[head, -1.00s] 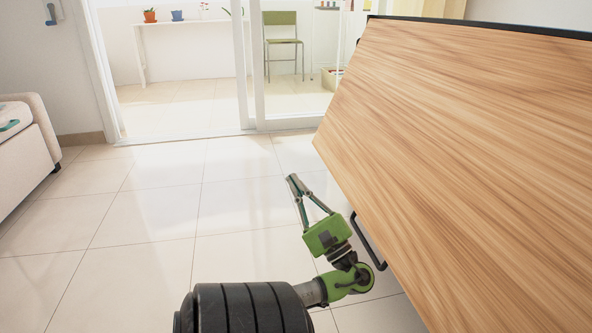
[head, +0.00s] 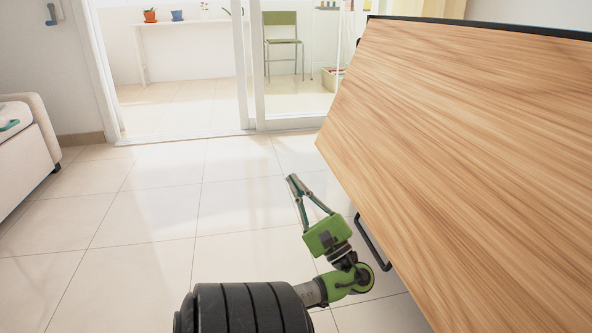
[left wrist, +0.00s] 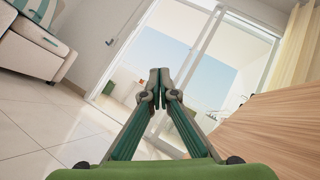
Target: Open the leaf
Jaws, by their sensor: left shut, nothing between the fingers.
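The leaf is a large wood-grain panel (head: 470,150) that fills the right of the head view, tilted, with a black edge along its top. It also shows at the lower right of the left wrist view (left wrist: 275,125). A black bar (head: 373,243) shows beside its lower left edge; what it joins is hidden. My left gripper (head: 292,180), green and grey, is left of the leaf's edge. Its fingers are closed together with nothing between them, as the left wrist view also shows (left wrist: 160,76). It looks apart from the leaf. My right gripper is out of view.
A pale sofa (head: 22,150) stands at the left. The tiled floor (head: 150,210) between it and the leaf is clear. Behind is a glass sliding door (head: 250,70), with a green chair (head: 281,42) and a white table (head: 190,24) beyond it.

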